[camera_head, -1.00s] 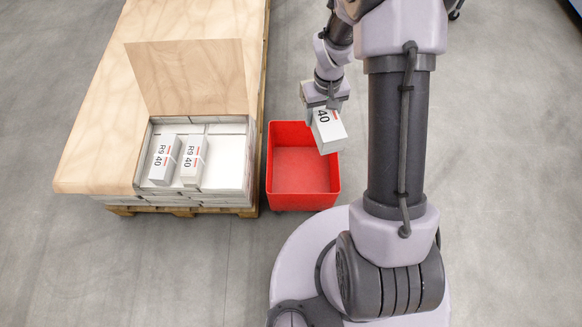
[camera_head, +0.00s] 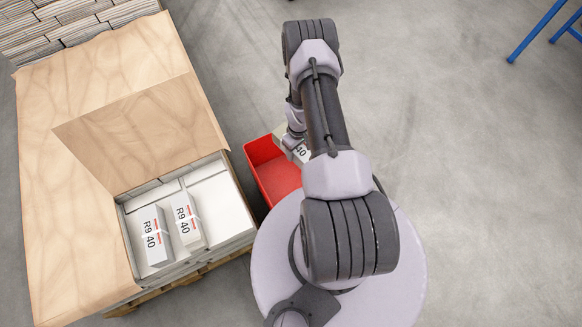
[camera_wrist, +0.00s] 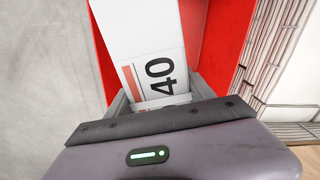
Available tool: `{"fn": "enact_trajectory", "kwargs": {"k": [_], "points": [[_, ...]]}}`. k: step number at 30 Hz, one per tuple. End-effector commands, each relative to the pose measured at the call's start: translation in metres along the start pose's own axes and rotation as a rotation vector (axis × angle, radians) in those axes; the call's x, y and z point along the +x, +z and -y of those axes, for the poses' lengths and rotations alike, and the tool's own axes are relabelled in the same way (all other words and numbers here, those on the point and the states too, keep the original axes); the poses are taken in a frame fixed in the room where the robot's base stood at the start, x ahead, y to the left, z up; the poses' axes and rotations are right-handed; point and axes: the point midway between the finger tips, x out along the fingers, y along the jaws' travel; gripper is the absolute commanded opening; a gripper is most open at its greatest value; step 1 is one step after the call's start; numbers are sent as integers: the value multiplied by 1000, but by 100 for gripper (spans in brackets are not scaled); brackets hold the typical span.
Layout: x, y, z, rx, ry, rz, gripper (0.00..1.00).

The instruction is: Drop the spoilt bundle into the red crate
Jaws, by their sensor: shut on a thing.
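My gripper (camera_wrist: 166,96) is shut on a white bundle with a strap, a red bar and the number 40 (camera_wrist: 146,45). In the head view the bundle (camera_head: 299,153) shows only in part, at the far right of the red crate (camera_head: 252,158); my arm hides most of my gripper there. In the wrist view the red crate (camera_wrist: 228,40) lies behind and below the bundle, with red on both sides of it. The visible crate floor is bare. My arm and base cover the crate's right and near parts.
Left of the crate stands a pallet stack with a wooden cover sheet (camera_head: 60,190). Two R9 40 bundles, one on the left (camera_head: 155,236) and one on the right (camera_head: 187,221), lie on its open white top. Grey floor on the right is clear; blue legs (camera_head: 537,30) stand far right.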

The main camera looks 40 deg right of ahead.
Motion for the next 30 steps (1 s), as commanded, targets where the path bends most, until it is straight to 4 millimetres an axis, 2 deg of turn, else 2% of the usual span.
{"fn": "enact_trajectory", "kwargs": {"k": [3, 8, 17, 18, 21, 30], "points": [[21, 0, 0, 0, 0, 0, 0], [41, 0, 0, 0, 0, 0, 0], [43, -1, 0, 0, 1, -1, 0], [43, -1, 0, 0, 1, -1, 68], [43, -1, 0, 0, 1, 0, 87], [42, 0, 1, 0, -1, 1, 87]]}}
